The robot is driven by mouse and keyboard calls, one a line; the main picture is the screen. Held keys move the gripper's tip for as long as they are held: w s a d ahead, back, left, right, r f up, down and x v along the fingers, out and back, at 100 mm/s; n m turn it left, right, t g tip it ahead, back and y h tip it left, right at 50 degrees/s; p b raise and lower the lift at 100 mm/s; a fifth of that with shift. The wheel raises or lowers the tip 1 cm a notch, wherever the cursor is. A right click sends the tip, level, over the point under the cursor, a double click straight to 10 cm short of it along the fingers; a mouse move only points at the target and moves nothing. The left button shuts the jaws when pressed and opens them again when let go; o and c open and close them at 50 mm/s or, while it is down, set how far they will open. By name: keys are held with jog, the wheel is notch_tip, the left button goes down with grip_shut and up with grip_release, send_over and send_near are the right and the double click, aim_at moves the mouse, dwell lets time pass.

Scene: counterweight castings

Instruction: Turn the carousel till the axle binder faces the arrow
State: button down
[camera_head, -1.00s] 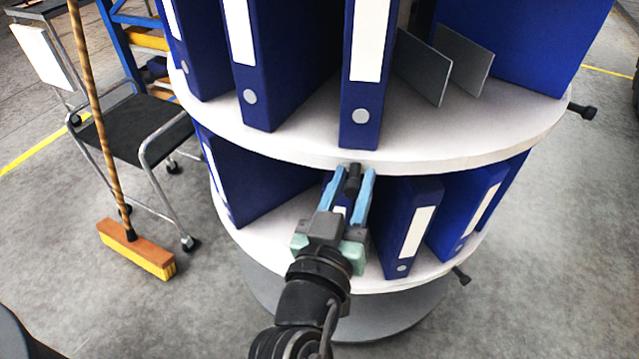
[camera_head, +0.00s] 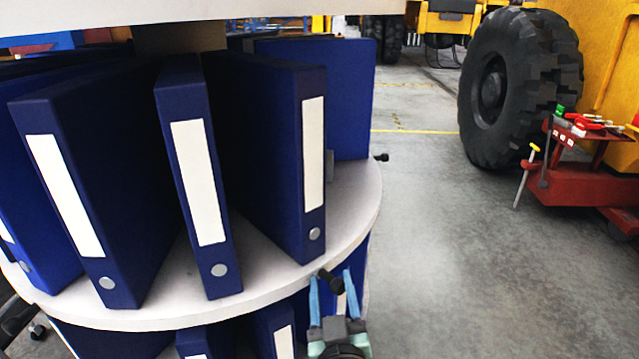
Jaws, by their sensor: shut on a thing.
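The carousel (camera_head: 270,285) is a round white shelf stack filling the left half, with dark blue binders on two tiers. Upright upper-tier binders (camera_head: 195,180) show blank white spine labels, so I cannot tell which is the axle binder. No arrow is visible. My gripper (camera_head: 333,292), with light blue fingers, is at the rim's lower right. It is shut on a short black handle (camera_head: 330,281) sticking out from the rim, below the rightmost front binder (camera_head: 313,170).
Another black handle (camera_head: 382,157) sticks out at the rim's far right. A red tool cart (camera_head: 585,185) and a yellow vehicle with a large black tyre (camera_head: 520,90) stand at the right. The grey floor (camera_head: 440,260) between is clear.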

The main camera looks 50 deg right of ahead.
jog(key=shift+d+r, duration=0.1)
jog(key=shift+d, duration=0.65)
jog(key=c, duration=0.7)
grip_release()
jog(key=shift+w, duration=0.1)
jog(key=shift+o, duration=0.2)
jog(key=shift+s+a, duration=0.2)
jog(key=shift+a, duration=0.2)
jog(key=b+v, duration=0.4)
jog(key=v, duration=0.8)
jog(key=shift+s+d, duration=0.25)
jog(key=shift+s, duration=0.2)
